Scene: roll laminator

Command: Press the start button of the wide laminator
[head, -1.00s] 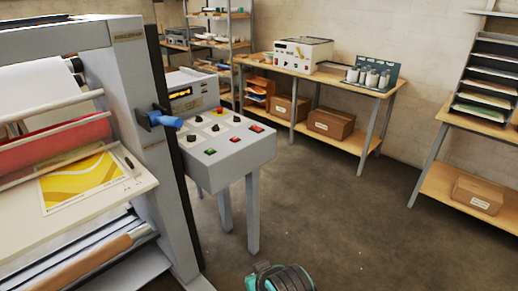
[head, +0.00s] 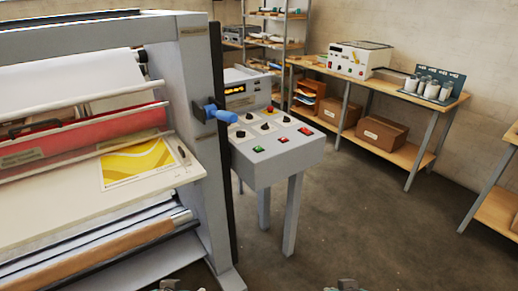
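The wide laminator (head: 195,110) fills the left side of the head view, with rollers and a feed table. Its grey control panel (head: 300,153) stands on legs at its right side. On the panel's sloped top are a green button (head: 258,149) at the near left corner, a small red button (head: 283,140), a larger red one (head: 305,131) and several black knobs. The lettering is too small to read. No gripper fingers are visible, and nothing of mine touches the panel.
A blue-handled crank (head: 221,114) sticks out of the laminator's frame left of the panel. A wooden table (head: 385,83) with a smaller machine (head: 357,60) and bottles stands behind. The floor (head: 365,220) right of the panel is clear.

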